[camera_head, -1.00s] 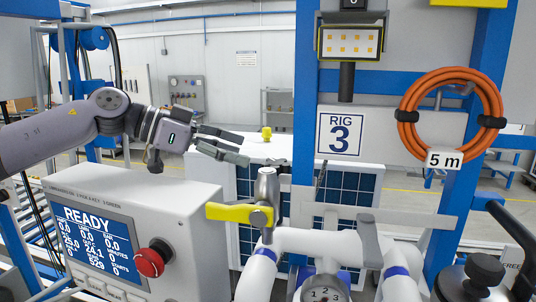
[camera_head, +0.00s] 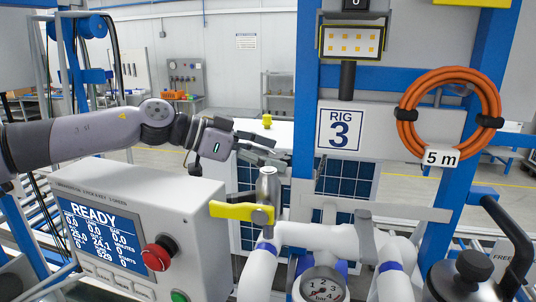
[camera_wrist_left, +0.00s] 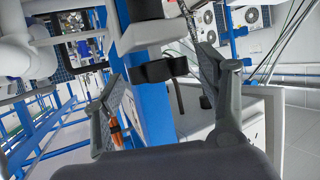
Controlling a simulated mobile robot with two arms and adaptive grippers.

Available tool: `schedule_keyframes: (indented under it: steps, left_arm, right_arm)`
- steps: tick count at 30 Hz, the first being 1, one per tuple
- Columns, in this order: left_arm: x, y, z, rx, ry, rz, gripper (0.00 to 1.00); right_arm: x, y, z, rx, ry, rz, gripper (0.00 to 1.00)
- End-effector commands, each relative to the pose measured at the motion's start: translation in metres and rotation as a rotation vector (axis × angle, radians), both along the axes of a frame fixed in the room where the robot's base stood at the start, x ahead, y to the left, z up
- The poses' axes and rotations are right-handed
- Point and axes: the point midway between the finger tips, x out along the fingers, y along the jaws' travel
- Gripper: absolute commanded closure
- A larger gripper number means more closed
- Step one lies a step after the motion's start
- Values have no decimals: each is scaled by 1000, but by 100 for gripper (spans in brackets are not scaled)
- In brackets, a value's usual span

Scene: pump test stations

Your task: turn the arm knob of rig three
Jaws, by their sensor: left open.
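The rig three sign (camera_head: 341,130) is on a pale plate on the blue frame in the head view. No knob there is legibly marked as the arm knob, so I cannot tell which one it is. My left gripper (camera_head: 283,151) reaches in from the left, open and empty. Its fingers point right, just above the grey upright cylinder with the yellow lever (camera_head: 238,211); I see no clear contact. In the left wrist view the two fingers of my left gripper (camera_wrist_left: 160,100) are spread apart with nothing held. My right gripper is not in view.
A control box (camera_head: 185,220) with a READY screen, a red mushroom button (camera_head: 159,254) and a green button (camera_head: 179,296) stands at lower left. White pipes with a gauge (camera_head: 320,288) fill the lower middle. An orange hose coil (camera_head: 452,108) hangs at right.

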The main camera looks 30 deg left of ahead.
Motion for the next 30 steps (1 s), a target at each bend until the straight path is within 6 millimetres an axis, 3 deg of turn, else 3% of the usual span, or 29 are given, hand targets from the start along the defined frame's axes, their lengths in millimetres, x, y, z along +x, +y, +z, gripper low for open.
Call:
schedule_keyframes:
  steps: [22,30]
  left_arm:
    - [0,0,0,0,0,0,81]
    - [1,1,0,-1,1,-22,81]
  right_arm:
    - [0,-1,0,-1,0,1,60]
    - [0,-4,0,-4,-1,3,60]
